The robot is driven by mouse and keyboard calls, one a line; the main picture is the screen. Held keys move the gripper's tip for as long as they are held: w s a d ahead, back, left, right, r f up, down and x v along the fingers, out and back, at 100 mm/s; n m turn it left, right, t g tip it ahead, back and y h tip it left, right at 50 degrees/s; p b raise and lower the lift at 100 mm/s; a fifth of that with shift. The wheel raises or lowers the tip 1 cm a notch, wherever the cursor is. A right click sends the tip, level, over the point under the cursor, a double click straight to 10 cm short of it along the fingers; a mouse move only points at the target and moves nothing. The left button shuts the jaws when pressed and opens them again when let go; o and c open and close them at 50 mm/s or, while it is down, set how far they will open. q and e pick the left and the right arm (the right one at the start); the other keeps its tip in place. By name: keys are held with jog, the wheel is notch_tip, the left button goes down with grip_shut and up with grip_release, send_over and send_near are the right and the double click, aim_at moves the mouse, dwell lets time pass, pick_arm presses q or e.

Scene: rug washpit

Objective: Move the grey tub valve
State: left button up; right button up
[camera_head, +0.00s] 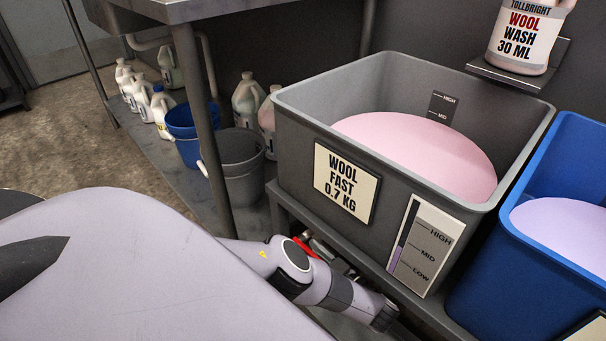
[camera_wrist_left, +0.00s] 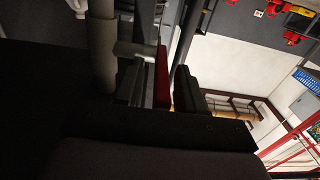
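The grey tub (camera_head: 290,140) stands on a low metal stand and holds pink liquid. A red part (camera_head: 303,246) with grey metal fittings shows below its front, partly behind my left arm; it looks like the tub's valve. My left gripper (camera_head: 384,314) is low in front of the stand, its fingers barely visible there. In the left wrist view, a red lever (camera_wrist_left: 162,78) beside a grey pipe (camera_wrist_left: 103,50) lies between the dark fingers of my left gripper (camera_wrist_left: 168,90). I cannot tell whether both fingers touch it. My right gripper is not in view.
A blue tub (camera_head: 500,270) with lilac liquid stands close on the right. A Wool Wash bottle (camera_head: 525,40) sits on a shelf behind. A grey bucket (camera_head: 238,165), a blue bucket (camera_head: 188,133) and several jugs stand under the bench at left. A stand leg (camera_head: 205,120) rises nearby.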

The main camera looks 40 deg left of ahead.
pick_arm(q)
jog(key=shift+a, duration=0.3)
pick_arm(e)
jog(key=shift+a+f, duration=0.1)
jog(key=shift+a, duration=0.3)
pick_arm(q)
grip_shut()
jog(key=shift+f+b, duration=0.3)
jog(key=shift+b, duration=0.15)
jog(key=shift+f+y+b, duration=0.1)
jog(key=shift+y+b, duration=0.2)
jog(key=shift+y, duration=0.4)
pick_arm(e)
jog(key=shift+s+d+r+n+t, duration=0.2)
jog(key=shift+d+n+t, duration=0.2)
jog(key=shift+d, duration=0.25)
